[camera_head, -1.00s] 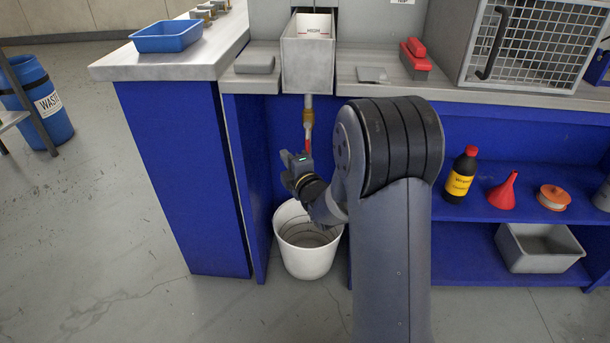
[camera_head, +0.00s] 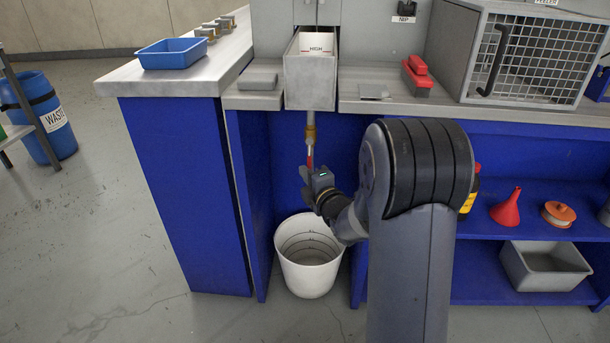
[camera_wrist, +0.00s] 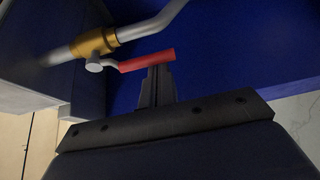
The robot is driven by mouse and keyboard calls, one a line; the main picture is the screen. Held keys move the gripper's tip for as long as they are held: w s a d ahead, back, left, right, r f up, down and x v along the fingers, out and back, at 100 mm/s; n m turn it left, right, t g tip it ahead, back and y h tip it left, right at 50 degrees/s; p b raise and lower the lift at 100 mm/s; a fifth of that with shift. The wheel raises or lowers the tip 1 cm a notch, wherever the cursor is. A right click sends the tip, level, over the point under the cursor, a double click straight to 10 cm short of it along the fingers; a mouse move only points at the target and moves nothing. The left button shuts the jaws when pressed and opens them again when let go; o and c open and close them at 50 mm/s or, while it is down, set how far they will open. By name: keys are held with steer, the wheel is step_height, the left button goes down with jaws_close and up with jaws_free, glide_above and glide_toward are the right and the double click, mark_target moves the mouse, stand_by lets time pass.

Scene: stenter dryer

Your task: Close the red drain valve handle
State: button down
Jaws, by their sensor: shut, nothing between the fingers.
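The red drain valve handle (camera_wrist: 147,60) joins a grey stem on the brass valve body (camera_wrist: 93,42) in the wrist view. In the head view the handle (camera_head: 310,160) hangs down below the brass valve (camera_head: 311,132), under the grey trough (camera_head: 310,80). My gripper (camera_wrist: 158,72) is shut, with its fingertips right at the handle's side near its free end. Nothing is between the fingers; I cannot tell whether they touch the handle. In the head view my gripper (camera_head: 306,172) is by the handle's lower end.
A white bucket (camera_head: 308,285) stands on the floor under the valve. Blue cabinet panels (camera_head: 190,200) flank the space on the left.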

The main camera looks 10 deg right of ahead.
steer(key=shift+s+d+n, duration=0.1)
steer(key=shift+d+n, duration=0.2)
steer(key=shift+n, duration=0.1)
steer(key=s+d+r+n+g+h+p, duration=0.2)
steer(key=d+r+n+g+h+p, duration=0.2)
steer(key=n, duration=0.6)
steer(key=shift+d+r+n+g+h, duration=0.3)
steer(key=shift+d+r+g+h, duration=0.6)
steer(key=shift+d+r+h, duration=0.7)
steer(key=shift+a+f, duration=0.2)
steer(key=shift+s, duration=0.1)
stand_by(0.4)
